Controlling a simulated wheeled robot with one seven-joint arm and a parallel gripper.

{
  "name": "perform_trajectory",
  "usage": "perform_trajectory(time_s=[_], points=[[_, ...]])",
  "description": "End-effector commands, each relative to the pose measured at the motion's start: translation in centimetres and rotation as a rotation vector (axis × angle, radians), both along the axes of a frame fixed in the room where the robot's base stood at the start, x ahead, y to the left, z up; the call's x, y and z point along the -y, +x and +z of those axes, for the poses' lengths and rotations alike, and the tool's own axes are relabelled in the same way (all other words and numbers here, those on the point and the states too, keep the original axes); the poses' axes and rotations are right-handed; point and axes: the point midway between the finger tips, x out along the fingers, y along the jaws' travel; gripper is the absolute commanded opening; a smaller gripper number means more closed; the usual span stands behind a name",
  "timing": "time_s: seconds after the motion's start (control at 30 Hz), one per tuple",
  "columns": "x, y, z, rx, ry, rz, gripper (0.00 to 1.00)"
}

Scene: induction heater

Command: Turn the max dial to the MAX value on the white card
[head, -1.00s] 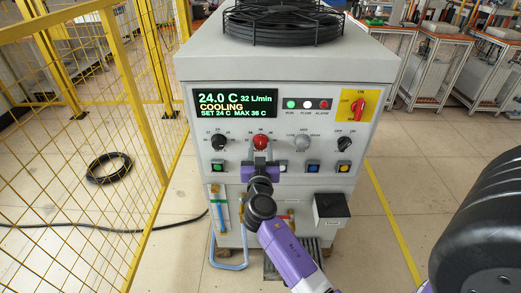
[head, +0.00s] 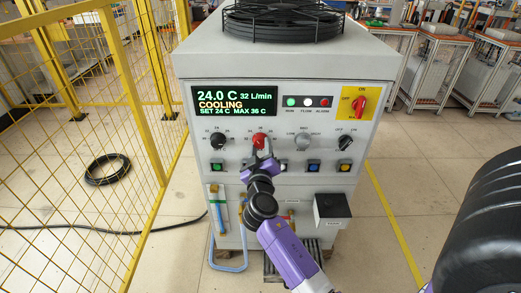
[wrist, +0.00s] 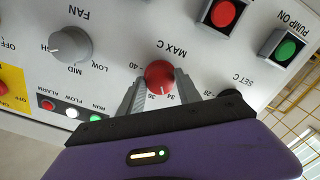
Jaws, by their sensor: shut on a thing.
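The red MAX C dial (head: 259,140) sits mid-row on the white front panel. It also shows in the wrist view (wrist: 159,74), with printed numbers around it, including 34 and 40. My gripper (head: 262,152) reaches it from the front and below. In the wrist view my gripper's two grey fingers (wrist: 160,82) are shut on the dial, one on each side. A white pointer mark shows on the dial's lower side in that view, near the 34 and its neighbouring number. The display (head: 235,102) reads 24.0 C, COOLING, SET 24 C, MAX 36 C. I cannot make out a white card.
The black SET C dial (head: 217,140) is to the left and the grey FAN dial (head: 303,141) to the right. Several push buttons (head: 313,165) run below. A yellow mesh fence (head: 75,130) stands left; open floor lies right.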

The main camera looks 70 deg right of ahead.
Motion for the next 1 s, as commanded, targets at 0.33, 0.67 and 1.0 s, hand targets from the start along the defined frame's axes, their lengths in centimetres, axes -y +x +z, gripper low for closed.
perform_trajectory(time_s=[0.33, 0.67, 1.0], points=[[-0.07, -0.02, 0.05, -0.306, -0.125, 0.002, 0.0], [-0.06, -0.04, 0.18, -0.589, -0.242, 0.002, 0.0], [-0.05, -0.03, 0.17, -0.806, -0.332, 0.003, 0.0]])
